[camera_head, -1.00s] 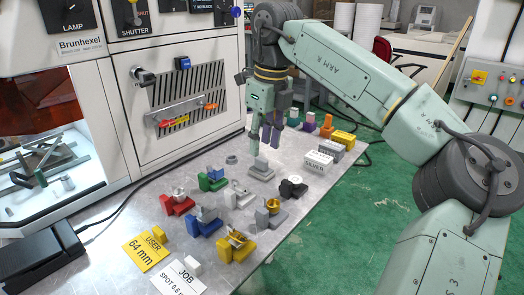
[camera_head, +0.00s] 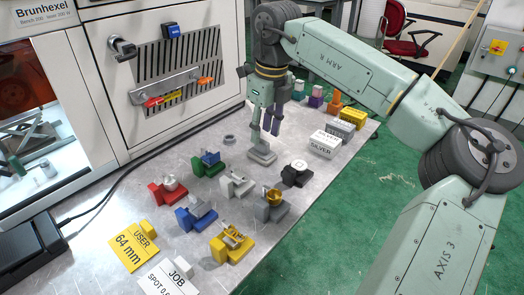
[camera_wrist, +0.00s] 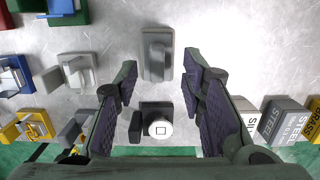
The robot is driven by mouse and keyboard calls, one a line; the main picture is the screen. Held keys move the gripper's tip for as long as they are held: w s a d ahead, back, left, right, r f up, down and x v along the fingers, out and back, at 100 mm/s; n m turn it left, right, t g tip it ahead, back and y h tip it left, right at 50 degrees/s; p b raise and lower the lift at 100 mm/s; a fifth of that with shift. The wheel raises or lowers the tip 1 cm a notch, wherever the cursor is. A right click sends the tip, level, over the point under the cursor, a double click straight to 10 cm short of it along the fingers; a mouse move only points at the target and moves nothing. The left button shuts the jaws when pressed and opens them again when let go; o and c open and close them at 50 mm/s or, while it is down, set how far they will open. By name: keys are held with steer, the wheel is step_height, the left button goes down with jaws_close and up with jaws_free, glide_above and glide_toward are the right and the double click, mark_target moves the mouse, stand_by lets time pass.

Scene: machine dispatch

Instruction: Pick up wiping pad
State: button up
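A light grey flat block with a raised grip, which looks like the wiping pad (camera_head: 262,155), lies on the metal table under my gripper (camera_head: 267,130). It also shows in the wrist view (camera_wrist: 157,58), at the top centre just beyond the fingertips. My gripper (camera_wrist: 158,78) is open and empty, pointing down, its purple-lined fingers spread to either side of the pad's line. In the head view the fingertips are close to the pad; I cannot tell whether they touch it.
A black block with a white knob (camera_head: 297,173) is close by. Several coloured fixtures, such as the green one (camera_head: 208,165), stand to the left. Silver-labelled blocks (camera_head: 325,143) stand to the right. The machine front (camera_head: 170,80) bounds the table behind.

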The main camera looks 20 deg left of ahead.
mark_target(262, 140)
steer(key=shift+s+a+f, duration=0.1)
steer(key=shift+a+f, duration=0.1)
steer(key=shift+f, duration=1.65)
steer(key=shift+c, duration=0.6)
jaws_close()
